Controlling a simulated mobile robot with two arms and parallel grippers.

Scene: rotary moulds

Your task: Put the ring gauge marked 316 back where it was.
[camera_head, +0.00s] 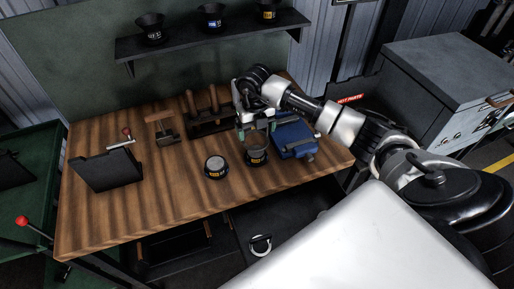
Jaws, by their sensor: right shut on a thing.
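My right gripper (257,135) reaches over the bench from the right and points down. It is shut on a dark round gauge (257,157) with a yellowish label; I cannot tell whether the gauge touches the bench. A second round dark piece (215,168) with a pale top and a yellow label stands on the bench just left of it. The markings are too small to read. My left gripper is not in view.
The wooden bench (130,205) is clear at front left. A blue block-like device (293,139) sits right of the held gauge. A dark rack with wooden handles (208,112) and a black angled plate (107,170) stand behind and left. The shelf (185,42) hangs above.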

